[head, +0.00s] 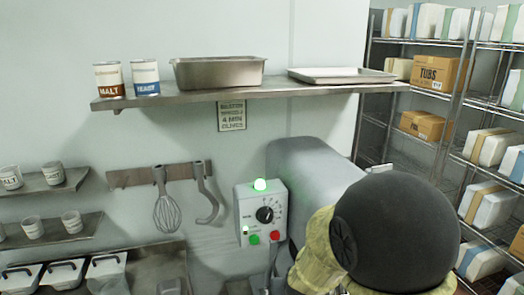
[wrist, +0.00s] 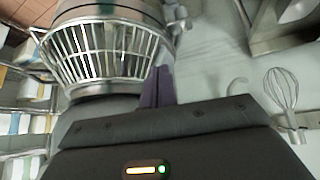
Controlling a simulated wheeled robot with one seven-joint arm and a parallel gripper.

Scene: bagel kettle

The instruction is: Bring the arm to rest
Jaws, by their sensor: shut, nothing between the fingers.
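My gripper (wrist: 160,72) shows in the wrist view. Its dark purple fingers are together and hold nothing. They point toward a metal bowl guard of wire bars (wrist: 98,52); I cannot tell how near the tips are to it. In the head view, the black rounded joint and yellow sleeve of my arm fill the lower right. My gripper does not show there.
A grey machine (head: 312,165) with a control box (head: 262,214) lit green stands behind my arm. A whisk (head: 167,212) and a hook (head: 207,202) hang left. A wall shelf (head: 210,94) carries cans and trays. Wire racks (head: 450,120) with boxes stand right.

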